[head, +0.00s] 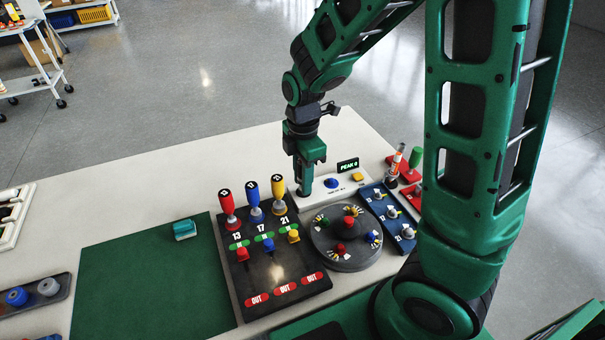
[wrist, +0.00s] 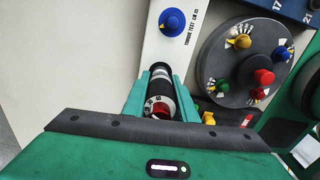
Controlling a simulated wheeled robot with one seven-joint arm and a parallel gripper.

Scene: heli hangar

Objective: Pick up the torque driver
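In the wrist view a dark cylindrical tool (wrist: 159,87) with grey rings and a red-and-white end towards the camera stands between the fingers of my gripper (wrist: 160,82). It looks like the torque driver. The fingers lie close along both its sides; I cannot tell whether they press on it. In the head view my gripper (head: 305,178) points down at the left end of the white tester strip (head: 345,186) and hides most of the tool. The strip has a blue knob (head: 331,183), which also shows in the wrist view (wrist: 172,21).
Right of the gripper is a round grey turntable (head: 345,258) with coloured knobs. In front, a black rack (head: 262,293) holds red, blue and yellow handles. A "PEAK 0" display (head: 348,165) stands just right of the gripper.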

